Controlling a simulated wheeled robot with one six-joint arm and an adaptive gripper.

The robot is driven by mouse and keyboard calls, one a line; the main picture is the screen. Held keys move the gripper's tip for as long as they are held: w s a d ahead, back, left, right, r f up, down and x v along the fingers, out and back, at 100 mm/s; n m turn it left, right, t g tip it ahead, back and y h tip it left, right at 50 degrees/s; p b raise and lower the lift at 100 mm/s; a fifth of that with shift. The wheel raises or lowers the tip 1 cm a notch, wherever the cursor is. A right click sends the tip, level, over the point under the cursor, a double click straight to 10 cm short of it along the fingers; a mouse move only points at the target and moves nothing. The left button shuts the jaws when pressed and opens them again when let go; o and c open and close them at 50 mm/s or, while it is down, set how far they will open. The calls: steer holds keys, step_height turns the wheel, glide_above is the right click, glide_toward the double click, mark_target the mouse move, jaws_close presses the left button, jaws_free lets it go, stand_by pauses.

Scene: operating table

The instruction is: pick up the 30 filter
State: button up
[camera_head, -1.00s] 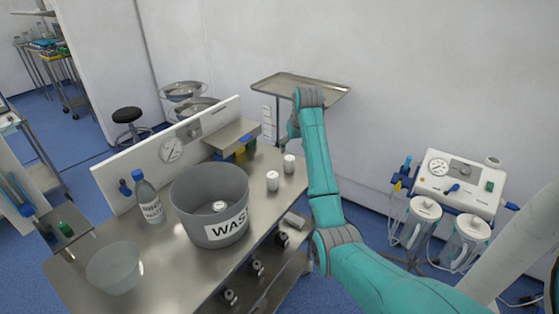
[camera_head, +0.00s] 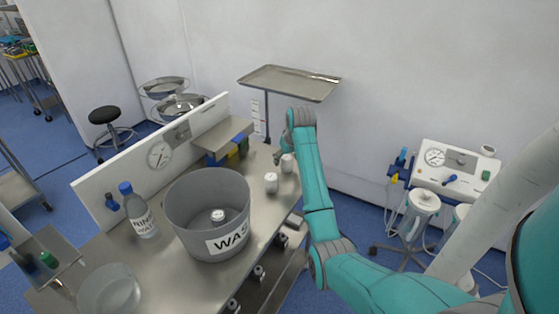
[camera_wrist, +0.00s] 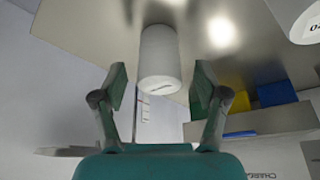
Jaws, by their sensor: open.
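Two small white filter canisters stand on the steel table, a nearer one (camera_head: 271,183) and a farther one (camera_head: 287,163). My gripper (camera_head: 281,155) is low beside the farther canister. In the wrist view my gripper (camera_wrist: 160,78) is open, with a white canister (camera_wrist: 160,55) lined up between its fingertips; I cannot tell if they touch. That canister's label is too small to read. Another canister (camera_wrist: 303,20) is cut off at the upper right, and its label ends in what looks like a 0. I cannot tell which is the 30 filter.
A grey waste bin (camera_head: 180,210) with a white canister (camera_head: 218,216) inside stands left of the filters. A labelled bottle (camera_head: 139,212) and a clear bowl (camera_head: 109,291) are farther left. A raised shelf (camera_head: 224,139) with blue and yellow items is behind. A tray stand (camera_head: 290,82) is beyond.

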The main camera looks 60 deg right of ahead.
steer(key=shift+w+d+f, duration=0.1)
steer(key=shift+f, duration=0.3)
steer(key=c, duration=1)
steer(key=shift+r, duration=0.1)
steer(key=shift+c, duration=0.2)
